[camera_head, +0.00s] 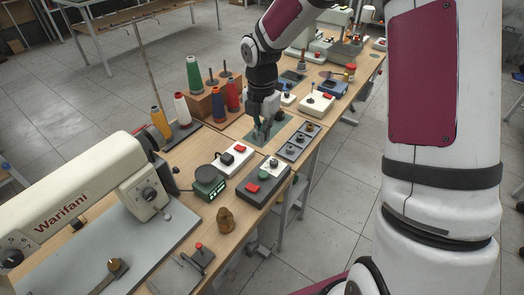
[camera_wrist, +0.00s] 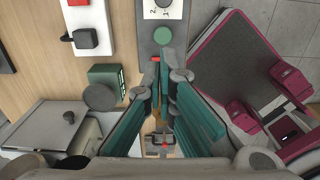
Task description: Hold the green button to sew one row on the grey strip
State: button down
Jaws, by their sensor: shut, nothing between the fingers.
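The green button (camera_head: 263,174) is a round dome on a dark grey control box (camera_head: 270,192), beside a red button (camera_head: 252,188). In the wrist view the green button (camera_wrist: 163,35) lies just beyond my fingertips. My gripper (camera_head: 262,138) has teal fingers that converge at the tips, pointing down, shut and empty. In the head view it stands behind the control box, apart from the button. The white sewing machine (camera_head: 75,212) stands at the left with its light grey bed (camera_head: 130,262). I cannot make out the grey strip.
A white box with a red switch and black plug (camera_head: 233,160) and a small dark green device with a readout (camera_head: 209,187) stand close to the control box. Thread spools (camera_head: 193,75) stand behind. A grey tray with knobs (camera_head: 299,142) is at the table's right edge.

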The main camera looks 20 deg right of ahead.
aim_at(262, 173)
notch_tip(262, 173, down, 13)
jog(key=shift+f+p, duration=0.1)
jog(key=shift+p, duration=0.2)
dwell(0.4)
